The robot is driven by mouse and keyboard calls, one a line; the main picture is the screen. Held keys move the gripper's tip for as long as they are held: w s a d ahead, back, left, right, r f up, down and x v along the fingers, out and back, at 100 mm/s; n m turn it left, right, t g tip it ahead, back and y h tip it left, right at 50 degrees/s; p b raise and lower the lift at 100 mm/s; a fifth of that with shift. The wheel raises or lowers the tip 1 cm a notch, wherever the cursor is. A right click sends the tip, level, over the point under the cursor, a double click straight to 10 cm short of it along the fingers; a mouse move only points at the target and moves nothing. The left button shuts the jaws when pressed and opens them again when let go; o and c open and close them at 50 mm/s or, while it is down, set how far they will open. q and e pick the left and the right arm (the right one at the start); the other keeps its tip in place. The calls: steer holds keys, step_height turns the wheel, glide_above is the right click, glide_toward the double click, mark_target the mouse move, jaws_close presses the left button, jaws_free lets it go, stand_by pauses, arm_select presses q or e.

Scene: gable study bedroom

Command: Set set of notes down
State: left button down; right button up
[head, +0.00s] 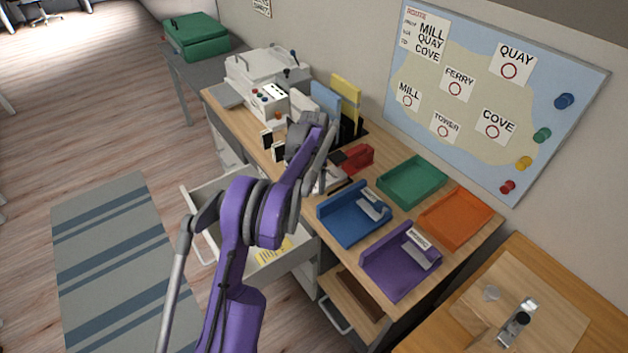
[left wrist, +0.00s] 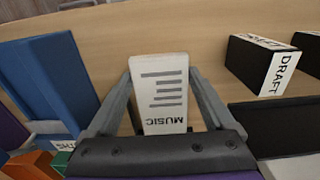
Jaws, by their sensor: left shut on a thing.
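The set of notes is a white pad marked MUSIC (left wrist: 160,95) with grey lines, seen in the left wrist view. My left gripper (left wrist: 163,92) is shut on it, with one finger along each side. In the head view my left gripper (head: 325,160) is over the middle of the desk, between the block pair and the blue tray. My arm largely hides the notes there. Wood desktop shows around them; I cannot tell whether they touch it. My right gripper is not in view.
Blue (head: 350,228), purple (head: 388,285), green (head: 412,180) and orange (head: 458,216) trays stand on the desk's right part. A dark block marked DRAFT (left wrist: 262,66) stands near the notes. A red object (head: 358,158) is close by. An open drawer (head: 205,218) juts out below.

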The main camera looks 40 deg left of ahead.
arm_select(q)
jaws_free()
step_height(320, 180, up, 12)
steer(key=p, duration=0.1)
steer(key=s+d+r+t, duration=0.1)
steer(key=s+d+r, duration=0.15)
steer(key=d, duration=0.25)
steer(key=s+d+r, duration=0.2)
steer(key=s+d, duration=0.1)
steer(key=d, duration=0.3)
steer(key=s+d+f+n+t, duration=0.1)
steer(key=s+d+f, duration=0.3)
steer(key=s+d, duration=0.4)
steer(key=s+d+f+n+t, duration=0.2)
steer(key=s+d, duration=0.6)
steer(key=s, duration=0.9)
step_height(320, 180, down, 2)
steer(key=shift+d+f+t, duration=0.1)
steer(key=shift+d+t, duration=0.15)
steer(key=shift+t, duration=0.35)
